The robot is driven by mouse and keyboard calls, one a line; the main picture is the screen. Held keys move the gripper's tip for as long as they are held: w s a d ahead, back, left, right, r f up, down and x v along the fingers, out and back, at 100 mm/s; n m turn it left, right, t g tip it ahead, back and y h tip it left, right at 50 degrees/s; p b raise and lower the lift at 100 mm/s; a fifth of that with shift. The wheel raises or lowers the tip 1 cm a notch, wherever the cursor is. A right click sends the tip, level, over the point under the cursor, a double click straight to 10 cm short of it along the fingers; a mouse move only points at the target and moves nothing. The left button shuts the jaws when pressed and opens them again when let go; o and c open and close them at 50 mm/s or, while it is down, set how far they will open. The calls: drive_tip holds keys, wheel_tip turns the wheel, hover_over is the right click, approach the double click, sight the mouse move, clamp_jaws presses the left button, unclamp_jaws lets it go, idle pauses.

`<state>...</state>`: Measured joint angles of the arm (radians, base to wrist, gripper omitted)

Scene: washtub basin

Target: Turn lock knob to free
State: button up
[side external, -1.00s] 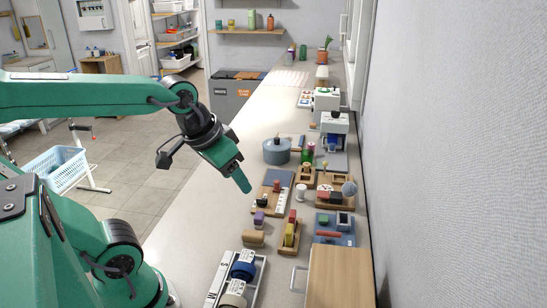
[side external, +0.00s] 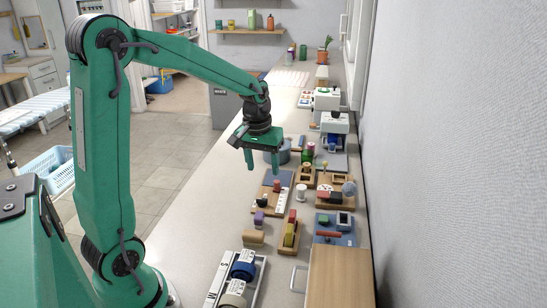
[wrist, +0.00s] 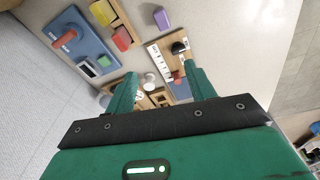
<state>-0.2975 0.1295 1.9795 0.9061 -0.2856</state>
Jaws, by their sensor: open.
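A blue board (side external: 330,239) lies on the counter by the wall. It carries a red bar-shaped knob (side external: 327,233), which seems to be the lock knob, and a dark screen (side external: 344,219). In the wrist view the knob (wrist: 65,37) shows at upper left on the board (wrist: 85,40), with small white labels beside it that I cannot read surely.
A wooden board (side external: 266,207) with a scale strip and a red-topped peg stands near my gripper. Wooden holders (side external: 289,236) and a large wooden box (side external: 338,277) flank the blue board. The counter's left strip is clear.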

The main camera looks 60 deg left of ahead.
sight(262, 199)
drive_tip(key=w+a+f, duration=0.1)
drive_tip(key=a+f, duration=0.1)
drive_tip(key=w+a+f+n+g, duration=0.1)
drive_tip(key=a+f, duration=0.1)
drive_tip(key=f, duration=0.1)
drive_tip(key=w+a+f+n, duration=0.1)
drive_tip(key=a+f, duration=0.1)
drive_tip(key=shift+w+f, duration=0.15)
drive_tip(key=shift+f, duration=0.2)
drive_tip(key=shift+d+f, duration=0.1)
drive_tip(key=shift+f, duration=3.75)
drive_tip(key=shift+c, duration=0.4)
drive_tip(key=c, duration=0.9)
